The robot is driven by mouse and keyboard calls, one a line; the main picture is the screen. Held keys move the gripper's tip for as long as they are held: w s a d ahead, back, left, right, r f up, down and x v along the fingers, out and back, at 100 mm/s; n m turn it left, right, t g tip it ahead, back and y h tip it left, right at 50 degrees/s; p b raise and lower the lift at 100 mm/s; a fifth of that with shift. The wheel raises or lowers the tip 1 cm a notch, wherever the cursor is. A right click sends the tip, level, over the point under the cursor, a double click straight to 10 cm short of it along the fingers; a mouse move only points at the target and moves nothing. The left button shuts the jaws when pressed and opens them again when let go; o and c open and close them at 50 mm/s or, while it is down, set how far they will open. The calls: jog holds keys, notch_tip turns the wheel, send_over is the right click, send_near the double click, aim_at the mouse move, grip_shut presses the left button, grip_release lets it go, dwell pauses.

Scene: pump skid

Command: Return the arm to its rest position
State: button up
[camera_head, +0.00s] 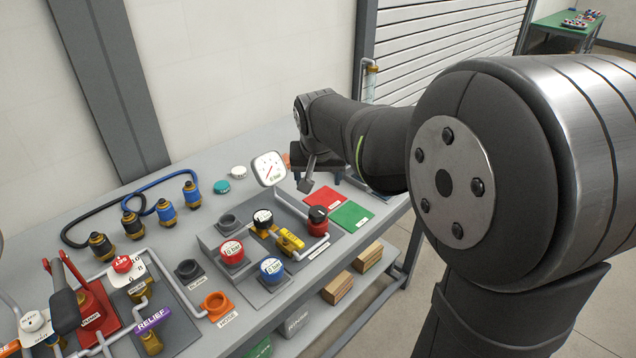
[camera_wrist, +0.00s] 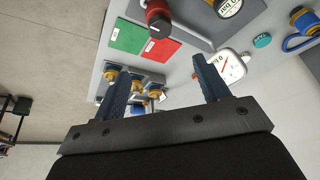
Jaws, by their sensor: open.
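My gripper (camera_head: 321,182) is over the far right part of the grey bench (camera_head: 215,345), beyond the red and green squares. In the wrist view my gripper (camera_wrist: 160,78) shows two dark fingers spread wide apart, with nothing held between them. A white square gauge (camera_head: 268,168) stands just left of my gripper in the head view. The gauge (camera_wrist: 232,65) also shows beside one finger in the wrist view. My arm reaches in from the right and hides part of the bench's right end.
Round gauges (camera_head: 232,252), a yellow valve (camera_head: 289,241) and pipes stand on the skid. Several brass couplings (camera_head: 166,211) line the left. Open floor (camera_head: 440,265) lies right of the bench.

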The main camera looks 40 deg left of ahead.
aim_at(319, 210)
dwell(0.3)
jog(key=x, duration=1.7)
jog(key=shift+f, duration=0.2)
jog(key=shift+r, duration=0.1)
jog(key=shift+f, duration=0.35)
jog(key=shift+r+n, duration=0.25)
jog(key=shift+n, duration=0.25)
jog(key=shift+w+n+g+y, duration=0.1)
jog(key=shift+n+g+y, duration=0.4)
jog(key=shift+n, duration=0.95)
jog(key=shift+w+n+g+y, duration=0.2)
jog(key=shift+n+g, duration=0.5)
jog(key=shift+n, duration=0.75)
jog(key=n+g, duration=0.1)
jog(key=n, duration=0.3)
jog(key=shift+n+g, duration=0.3)
jog(key=shift+g, duration=0.1)
jog(key=shift+w+n+g+h, duration=0.1)
jog(key=shift+n+g+h, duration=0.4)
jog(key=shift+n, duration=1.1)
